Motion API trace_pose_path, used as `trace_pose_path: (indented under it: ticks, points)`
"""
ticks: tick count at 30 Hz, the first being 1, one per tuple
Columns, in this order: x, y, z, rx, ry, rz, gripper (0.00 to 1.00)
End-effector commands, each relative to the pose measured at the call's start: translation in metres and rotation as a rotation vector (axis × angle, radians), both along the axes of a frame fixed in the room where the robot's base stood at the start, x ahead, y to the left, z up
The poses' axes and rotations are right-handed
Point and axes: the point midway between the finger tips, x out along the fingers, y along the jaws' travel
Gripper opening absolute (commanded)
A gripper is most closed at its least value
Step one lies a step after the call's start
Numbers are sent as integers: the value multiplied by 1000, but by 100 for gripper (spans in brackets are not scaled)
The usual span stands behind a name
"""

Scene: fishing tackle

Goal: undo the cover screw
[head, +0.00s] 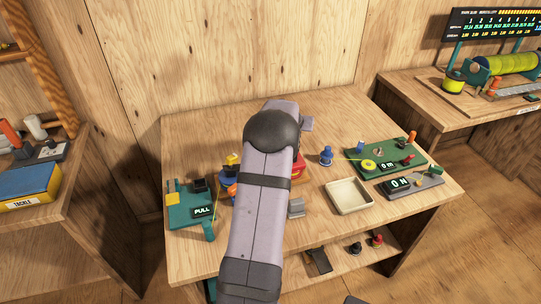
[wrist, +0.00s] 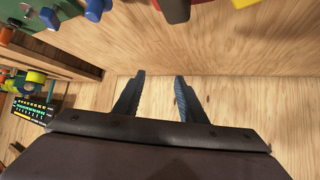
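My gripper (wrist: 160,78) shows in the wrist view with its two dark fingers apart and nothing between them. Wooden surfaces lie behind the fingers. In the head view my arm crosses the middle of the bench and hides the gripper's fingers. I cannot make out the cover screw in either view. A red item (head: 299,166) on the bench is partly hidden behind my arm. In the wrist view a red part (wrist: 173,9) and a yellow part (wrist: 243,3) show at the top edge, above and apart from the fingertips.
Side tables stand left and right. The bench's back left is clear.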

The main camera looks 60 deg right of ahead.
Motion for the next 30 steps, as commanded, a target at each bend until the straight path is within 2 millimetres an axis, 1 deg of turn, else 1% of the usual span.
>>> trace_pose_path:
  ticks: [1,2,5,8,9,12,15,18,21,23,26,30]
  points:
    - [5,5,4,31,-8,-71,38]
    - [5,9,6,56,-11,-118,38]
    - [9,29,8,146,-28,-268,38]
    - [16,58,10,245,-40,-398,38]
    - [19,70,11,285,-45,-443,38]
    - [27,101,12,377,-49,-535,38]
    - [34,127,14,450,-49,-600,38]
    - [39,145,16,499,-44,-639,38]
    - [41,154,17,525,-41,-659,38]
    - [41,157,17,531,-39,-664,38]
    - [41,157,16,533,-39,-665,38]
    - [40,154,10,533,-38,-666,38]
